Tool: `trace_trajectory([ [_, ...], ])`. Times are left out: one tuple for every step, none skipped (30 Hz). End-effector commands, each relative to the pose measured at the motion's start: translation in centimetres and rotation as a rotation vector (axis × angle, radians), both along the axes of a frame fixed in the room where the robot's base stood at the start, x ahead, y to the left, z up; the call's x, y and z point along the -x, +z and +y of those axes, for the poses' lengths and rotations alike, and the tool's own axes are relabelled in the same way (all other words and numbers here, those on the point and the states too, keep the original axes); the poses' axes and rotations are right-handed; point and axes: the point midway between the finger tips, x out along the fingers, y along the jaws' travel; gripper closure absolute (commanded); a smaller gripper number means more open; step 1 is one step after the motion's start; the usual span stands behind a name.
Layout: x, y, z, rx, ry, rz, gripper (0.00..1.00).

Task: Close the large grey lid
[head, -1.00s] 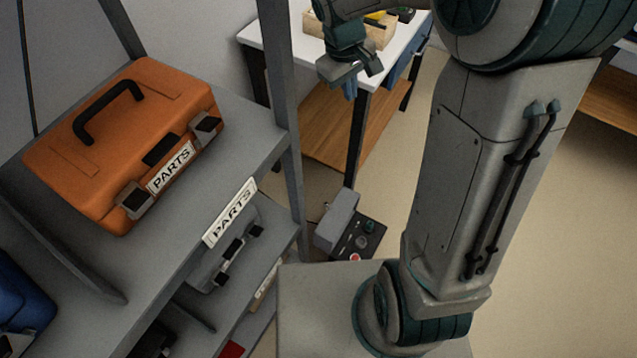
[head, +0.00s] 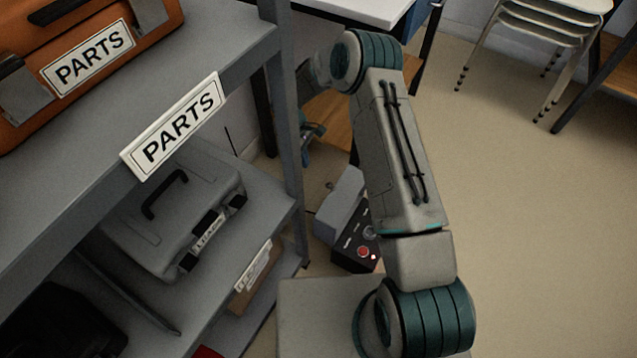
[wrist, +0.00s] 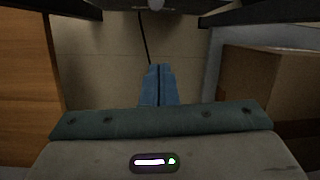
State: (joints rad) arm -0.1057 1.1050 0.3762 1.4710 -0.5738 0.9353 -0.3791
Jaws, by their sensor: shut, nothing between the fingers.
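A grey lid-like cover (head: 339,202) stands tilted up at the back of a dark control box (head: 355,243) with a red button, low down beside the shelf. The cover looks open, with the panel bare in front of it. A grey case (head: 175,215) with a black handle lies on the lower shelf, and its lid looks shut. My gripper (head: 312,132) is beyond the shelf post, above and behind the cover, partly hidden. In the wrist view its blue fingers (wrist: 159,72) are together with nothing between them. I cannot tell the gap to the cover.
The grey shelf (head: 235,55) and its post (head: 284,140) stand close to my arm on the left. An orange case (head: 25,110) sits on the upper shelf. A white table (head: 365,10) is behind. Open floor (head: 520,220) lies right, with stacked chairs (head: 555,25) far back.

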Motion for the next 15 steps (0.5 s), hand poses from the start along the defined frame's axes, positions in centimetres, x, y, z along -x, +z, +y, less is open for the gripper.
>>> trace_trajectory([
  [0.1, -0.7, 0.0, 0.000, 0.002, 0.003, 1.00],
  [0.1, -0.9, -0.1, 0.000, 0.002, 0.003, 1.00],
  [0.2, -1.3, -0.1, 0.000, 0.001, 0.004, 1.00],
  [0.3, -1.7, -0.2, 0.000, 0.001, 0.004, 1.00],
  [0.4, -2.2, -0.3, 0.001, 0.001, 0.004, 1.00],
  [0.5, -2.9, -0.5, 0.000, 0.001, 0.005, 1.00],
  [0.6, -3.5, -0.6, 0.000, 0.001, 0.005, 1.00],
  [0.8, -4.1, -0.7, 0.000, 0.001, 0.005, 1.00],
  [0.9, -5.0, -0.9, 0.000, 0.001, 0.006, 1.00],
  [1.1, -5.7, -1.0, 0.000, 0.001, 0.006, 1.00],
  [1.2, -6.4, -1.1, 0.000, 0.000, 0.005, 1.00],
  [1.4, -7.2, -1.3, 0.000, 0.000, 0.006, 1.00],
  [1.5, -7.8, -1.4, 0.000, 0.000, 0.006, 1.00],
  [1.6, -8.5, -1.5, 0.000, 0.001, 0.006, 1.00],
  [1.8, -9.3, -1.7, 0.000, 0.001, 0.005, 1.00],
])
